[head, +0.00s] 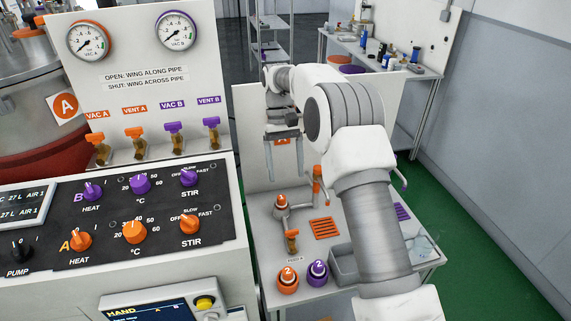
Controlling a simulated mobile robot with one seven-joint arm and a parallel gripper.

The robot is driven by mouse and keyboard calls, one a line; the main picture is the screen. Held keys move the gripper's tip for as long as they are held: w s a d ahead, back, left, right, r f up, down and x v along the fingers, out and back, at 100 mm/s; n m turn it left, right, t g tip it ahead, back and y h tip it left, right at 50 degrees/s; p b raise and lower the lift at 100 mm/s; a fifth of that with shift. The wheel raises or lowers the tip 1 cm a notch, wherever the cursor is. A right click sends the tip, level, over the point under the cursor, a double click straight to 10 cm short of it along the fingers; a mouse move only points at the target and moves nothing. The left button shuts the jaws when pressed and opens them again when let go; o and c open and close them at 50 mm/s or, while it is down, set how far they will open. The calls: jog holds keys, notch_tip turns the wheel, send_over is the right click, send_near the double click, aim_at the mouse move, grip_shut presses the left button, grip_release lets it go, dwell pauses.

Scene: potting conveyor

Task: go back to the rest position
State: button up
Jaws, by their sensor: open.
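My gripper (284,166) is at the upper middle of the head view, at the end of my white and grey arm. Its two fingers point down and stand apart, with nothing visible between them. It hangs in front of the upright white panel (246,128), above the back of the small white bench (263,240). My arm reaches up from the lower right and hides part of the bench and the panel.
The control console (125,170) with knobs, brass valves and two gauges fills the left. Green floor (480,235) is clear at right.

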jog(key=shift+w+r, duration=0.15)
jog(key=shift+r, duration=0.3)
